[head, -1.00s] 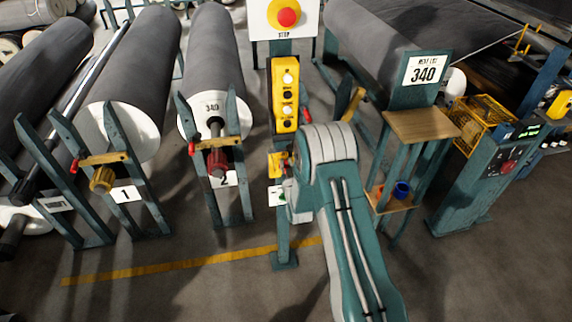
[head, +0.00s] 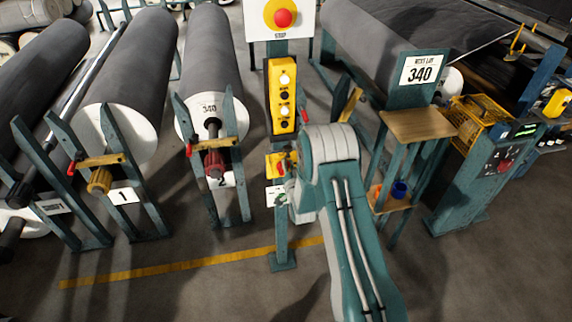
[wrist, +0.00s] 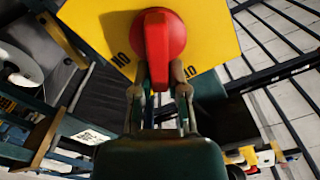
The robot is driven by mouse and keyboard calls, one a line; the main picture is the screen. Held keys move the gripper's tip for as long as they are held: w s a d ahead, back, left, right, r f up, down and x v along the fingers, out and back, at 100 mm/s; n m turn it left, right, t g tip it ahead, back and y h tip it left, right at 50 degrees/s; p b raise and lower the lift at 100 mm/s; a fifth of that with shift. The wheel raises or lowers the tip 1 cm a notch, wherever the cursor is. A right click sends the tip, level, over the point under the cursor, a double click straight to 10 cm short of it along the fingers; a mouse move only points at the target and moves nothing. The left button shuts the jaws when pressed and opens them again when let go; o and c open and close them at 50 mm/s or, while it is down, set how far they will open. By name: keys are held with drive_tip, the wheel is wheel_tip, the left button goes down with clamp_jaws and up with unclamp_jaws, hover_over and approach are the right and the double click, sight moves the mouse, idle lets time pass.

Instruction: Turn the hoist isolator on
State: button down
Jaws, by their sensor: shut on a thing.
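The hoist isolator is a red rotary handle (wrist: 158,45) on a yellow plate (wrist: 100,20) in the wrist view. Its ON label is at the left and its OFF label at the right, both appearing upside down. The handle's bar points down the picture, between the two labels. My gripper (wrist: 159,88) is shut on the lower end of the bar, one finger on each side. In the head view the yellow isolator plate (head: 273,168) is on the post, below the yellow push-button box (head: 283,95). My arm partly hides the isolator there, and my fingers cannot be made out.
A red stop button (head: 283,18) tops the post. Grey rolls on stands (head: 213,70) are at the left. A small wooden-topped stand (head: 418,125) and a control console (head: 490,175) are at the right.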

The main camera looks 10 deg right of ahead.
drive_tip(key=shift+s+d+f+m, duration=0.15)
drive_tip(key=shift+f+m, duration=0.4)
drive_tip(key=shift+m, duration=1.4)
drive_tip(key=shift+d+f+m, duration=0.2)
drive_tip(key=shift+f+m, duration=0.3)
drive_tip(key=shift+m, duration=1.4)
drive_tip(key=shift+s+d+f+m, duration=0.15)
drive_tip(key=shift+f+m, duration=0.4)
drive_tip(key=shift+m, duration=1.4)
drive_tip(key=shift+w, duration=0.1)
drive_tip(key=c, duration=0.6)
unclamp_jaws()
drive_tip(key=shift+c, duration=0.2)
drive_tip(key=shift+w+r, duration=0.1)
drive_tip(key=shift+r, duration=0.1)
drive_tip(key=s, duration=1.2)
